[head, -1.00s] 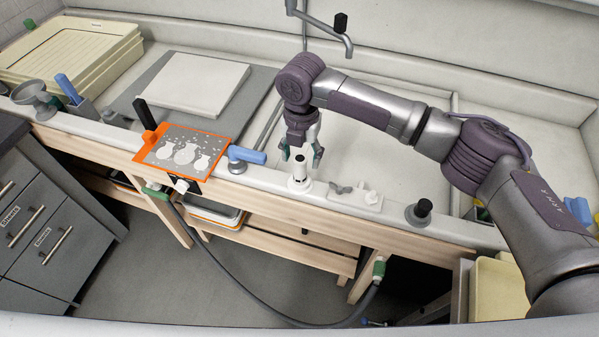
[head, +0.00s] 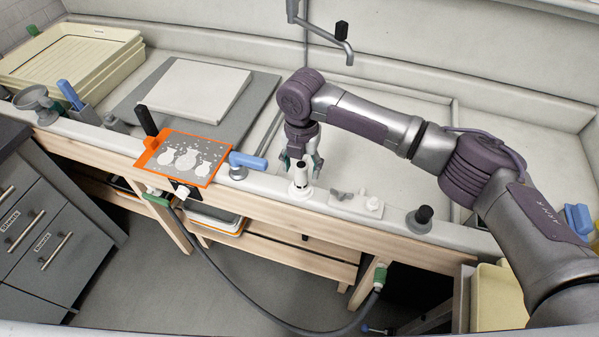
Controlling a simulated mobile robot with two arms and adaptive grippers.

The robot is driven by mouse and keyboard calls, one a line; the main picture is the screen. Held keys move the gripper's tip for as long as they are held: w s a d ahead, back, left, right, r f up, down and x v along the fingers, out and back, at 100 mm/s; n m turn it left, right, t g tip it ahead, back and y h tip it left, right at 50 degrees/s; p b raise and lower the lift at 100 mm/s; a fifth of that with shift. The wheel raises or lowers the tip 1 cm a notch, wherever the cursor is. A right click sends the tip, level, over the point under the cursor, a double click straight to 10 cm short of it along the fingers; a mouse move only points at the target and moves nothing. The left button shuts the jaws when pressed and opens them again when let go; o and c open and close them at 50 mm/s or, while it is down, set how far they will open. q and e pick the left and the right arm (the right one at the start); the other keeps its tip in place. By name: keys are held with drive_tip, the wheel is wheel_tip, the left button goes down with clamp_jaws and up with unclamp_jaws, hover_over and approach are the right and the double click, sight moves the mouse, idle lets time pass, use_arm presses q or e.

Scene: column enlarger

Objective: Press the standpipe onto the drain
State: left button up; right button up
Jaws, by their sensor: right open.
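A short white standpipe (head: 301,177) with a dark top opening stands upright on a white round fitting, which looks like the drain (head: 300,190), on the front ledge of the sink. Whether it is fully seated I cannot tell. My right gripper (head: 302,165) points down over the standpipe with its fingers apart. They are on either side of the pipe's upper part or just behind it; I cannot see any contact. My left gripper is not in view.
A white plate with small fittings (head: 357,204) and a black-topped knob (head: 422,215) sit to the right on the ledge. A blue-handled valve (head: 247,160) and orange-framed panel (head: 185,158) are to the left. A tap (head: 335,40) hangs behind. The basin behind is open.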

drive_tip(key=shift+p, duration=0.35)
idle(0.4)
clamp_jaws()
